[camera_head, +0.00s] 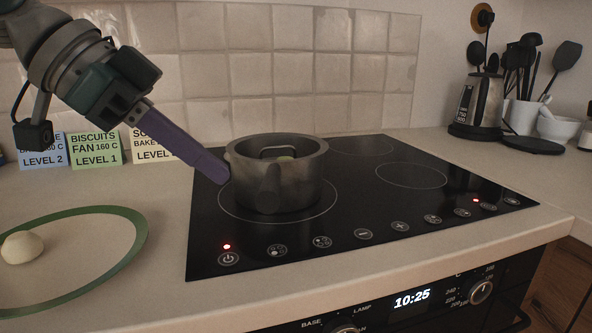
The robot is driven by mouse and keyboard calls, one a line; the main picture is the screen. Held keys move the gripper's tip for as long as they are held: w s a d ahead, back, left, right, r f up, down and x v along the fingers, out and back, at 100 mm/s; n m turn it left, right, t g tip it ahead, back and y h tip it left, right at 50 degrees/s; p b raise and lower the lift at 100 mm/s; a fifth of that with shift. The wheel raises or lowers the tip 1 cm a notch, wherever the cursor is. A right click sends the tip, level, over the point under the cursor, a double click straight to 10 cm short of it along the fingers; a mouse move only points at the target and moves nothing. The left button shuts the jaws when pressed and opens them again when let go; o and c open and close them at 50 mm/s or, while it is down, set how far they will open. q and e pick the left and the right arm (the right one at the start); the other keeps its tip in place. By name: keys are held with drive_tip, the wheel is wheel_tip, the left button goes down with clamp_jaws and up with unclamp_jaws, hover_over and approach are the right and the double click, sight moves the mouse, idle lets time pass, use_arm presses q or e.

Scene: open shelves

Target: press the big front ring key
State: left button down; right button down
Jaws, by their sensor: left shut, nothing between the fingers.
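The black glass hob (350,205) has a row of touch keys along its front edge. The ring-selector keys are small icons: two left of the minus key (363,234), one at left (277,250) and one beside it (322,241), and two right of the plus key (400,226), a nearer one (433,218) and a farther one (462,212). I cannot tell which icon marks the big front ring. My left gripper (222,178) is shut and empty, its purple fingers pointing down-right beside the pot's left wall, behind the key row. My right gripper is out of view.
A dark pot (275,185) stands on the large front-left ring (330,203). Red lights glow above the power key (228,259) and near the right keys. A kettle (478,105) stands back right.

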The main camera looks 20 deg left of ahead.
use_arm(q)
hover_over(287, 249)
drive_tip(key=s+a, duration=0.2)
drive_tip(key=a, duration=0.1)
drive_tip(key=f, duration=0.5)
drive_tip(key=shift+d+f, duration=0.15)
drive_tip(key=shift+d, duration=0.05)
wheel_tip(287, 249, down, 4)
drive_tip(key=shift+w+d+r+b, duration=0.15)
drive_tip(key=shift+r+b, duration=0.1)
drive_tip(key=shift+b, duration=0.25)
drive_tip(key=shift+f, duration=0.45)
